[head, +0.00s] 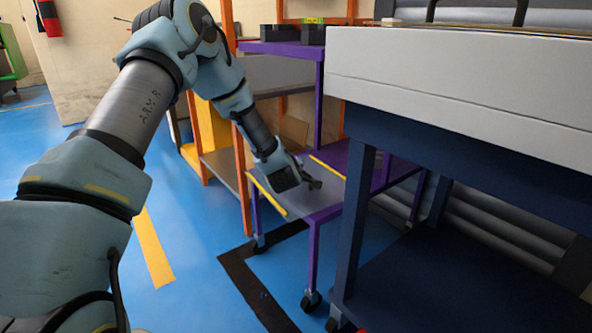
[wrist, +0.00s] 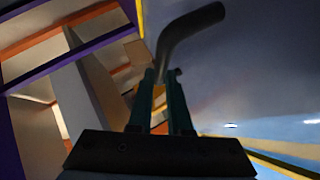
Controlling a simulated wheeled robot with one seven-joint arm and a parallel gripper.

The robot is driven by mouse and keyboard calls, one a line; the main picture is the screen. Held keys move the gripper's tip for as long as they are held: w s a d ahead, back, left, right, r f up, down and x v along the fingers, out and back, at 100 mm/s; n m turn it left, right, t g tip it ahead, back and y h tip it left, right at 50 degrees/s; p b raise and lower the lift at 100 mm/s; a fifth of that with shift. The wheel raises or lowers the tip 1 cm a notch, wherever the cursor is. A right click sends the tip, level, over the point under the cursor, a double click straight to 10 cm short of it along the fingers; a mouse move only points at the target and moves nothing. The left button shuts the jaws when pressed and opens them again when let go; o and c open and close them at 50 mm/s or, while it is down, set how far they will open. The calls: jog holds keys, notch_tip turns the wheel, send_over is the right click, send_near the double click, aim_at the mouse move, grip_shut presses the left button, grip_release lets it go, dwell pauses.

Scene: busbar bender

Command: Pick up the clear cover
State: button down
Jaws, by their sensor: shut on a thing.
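My gripper (head: 304,183) is low over the purple cart. In the wrist view its two teal fingers (wrist: 160,82) are shut on a dark bent bar (wrist: 186,28), which looks like a handle. A smooth grey surface (wrist: 255,75) spreads behind the bar. In the head view a grey panel (head: 312,200) with yellow strips along two sides lies under my gripper on the cart. I cannot tell whether this panel is the clear cover or the cart's shelf, or whether it is lifted. No plainly see-through sheet shows.
The purple cart (head: 314,250) stands on wheels on the blue floor. A dark blue workbench (head: 357,215) with a pale thick top (head: 450,95) is close on the right. An orange-posted rack (head: 240,165) stands behind.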

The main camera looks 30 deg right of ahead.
jog(key=shift+a, duration=0.1)
jog(key=c, duration=0.8)
grip_release()
jog(key=shift+o, duration=0.2)
jog(key=p+v, duration=0.2)
jog(key=v, duration=0.8)
jog(key=shift+s+a+r+p, duration=0.15)
jog(key=shift+s+a+p, duration=0.05)
jog(key=shift+s+p, duration=0.1)
